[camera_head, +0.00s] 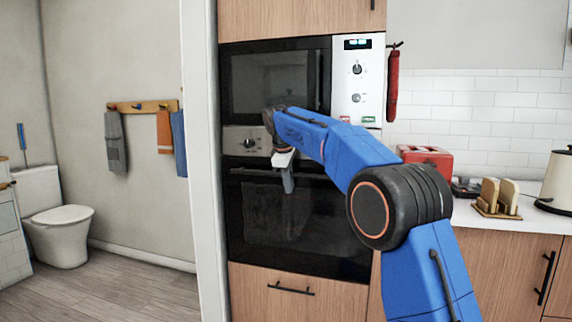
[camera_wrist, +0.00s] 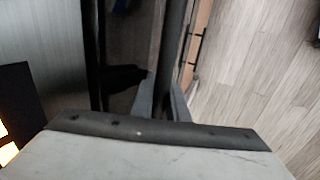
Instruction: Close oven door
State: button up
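The oven door (camera_head: 325,222), a dark glass panel, is in the middle of the head view below a silver control strip with a knob. It looks upright and shut or nearly shut; a small gap cannot be ruled out. In the wrist view, my gripper's two grey fingers (camera_wrist: 163,100) stand on either side of a long dark bar (camera_wrist: 174,40), which looks like the door handle. Whether the fingers press on it is unclear.
A microwave (camera_head: 275,85) is built in above the oven. A wooden drawer (camera_head: 300,292) with a black handle is below it. A white wall edge (camera_head: 205,160) stands close on the left. A counter on the right holds a red toaster (camera_head: 428,158). Floor at the left is clear.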

jog(key=v, duration=1.7)
jog(key=shift+r, duration=0.2)
jog(key=shift+s+a, duration=0.1)
jog(key=s+d+f+m, duration=0.35)
jog(key=s+d, duration=0.55)
jog(key=s, duration=0.3)
jog(key=s+d+f+m, duration=0.3)
jog(key=s+d+f, duration=0.2)
jog(key=s+d, duration=0.5)
jog(key=s+d+f+m, duration=0.3)
jog(key=s+f, duration=1.1)
jog(key=s, duration=0.1)
jog(key=s+d+f+m+y, duration=0.1)
jog(key=s+d+f+m, duration=0.2)
jog(key=s+f, duration=1.1)
jog(key=shift+s+f+m+y, duration=0.3)
jog(key=shift+s+f+m, duration=0.1)
jog(key=shift+f+m, duration=0.4)
